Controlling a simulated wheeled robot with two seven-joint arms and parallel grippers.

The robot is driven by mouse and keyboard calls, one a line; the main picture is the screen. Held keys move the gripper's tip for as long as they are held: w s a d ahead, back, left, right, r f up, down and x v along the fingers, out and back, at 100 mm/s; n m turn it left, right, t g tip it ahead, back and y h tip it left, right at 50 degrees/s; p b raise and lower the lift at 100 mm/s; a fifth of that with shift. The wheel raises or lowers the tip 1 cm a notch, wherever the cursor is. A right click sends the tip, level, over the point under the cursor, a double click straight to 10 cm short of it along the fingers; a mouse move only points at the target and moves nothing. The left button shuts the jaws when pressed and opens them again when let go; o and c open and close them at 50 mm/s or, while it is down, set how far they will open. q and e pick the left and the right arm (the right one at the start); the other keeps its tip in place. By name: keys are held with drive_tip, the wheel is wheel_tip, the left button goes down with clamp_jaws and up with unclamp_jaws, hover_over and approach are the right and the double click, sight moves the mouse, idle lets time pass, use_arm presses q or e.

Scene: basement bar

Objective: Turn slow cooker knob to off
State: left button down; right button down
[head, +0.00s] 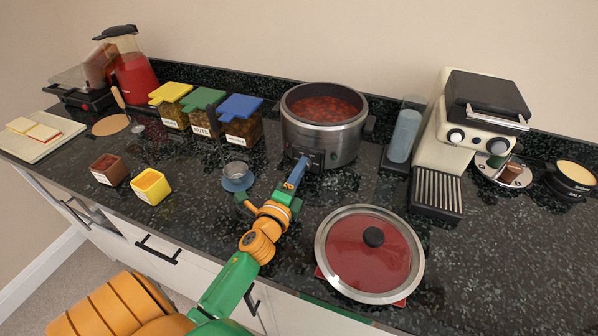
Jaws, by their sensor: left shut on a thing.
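The slow cooker (345,146) is a round steel pot without its lid, with red stew inside, standing at the back middle of the dark counter in the head view. A black control panel (316,156) is on its front. My left gripper (302,162) reaches up from the lower left with its tips at this panel. It is shut at the knob, which its fingers hide. The knob's setting cannot be seen. My right gripper is not in view.
Labelled jars (240,129) stand behind; a cream coffee machine (440,140) stands right. The far right front counter is clear.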

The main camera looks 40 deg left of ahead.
use_arm(q)
drive_tip(key=shift+c, duration=2.2)
unclamp_jaws()
drive_tip(key=shift+s, duration=0.1)
drive_tip(key=b+v, duration=0.1)
drive_tip(key=v, duration=0.5)
drive_tip(key=shift+f, duration=0.15)
drive_tip(key=shift+s+d, duration=0.15)
drive_tip(key=shift+s, duration=0.3)
drive_tip(key=shift+r, duration=0.2)
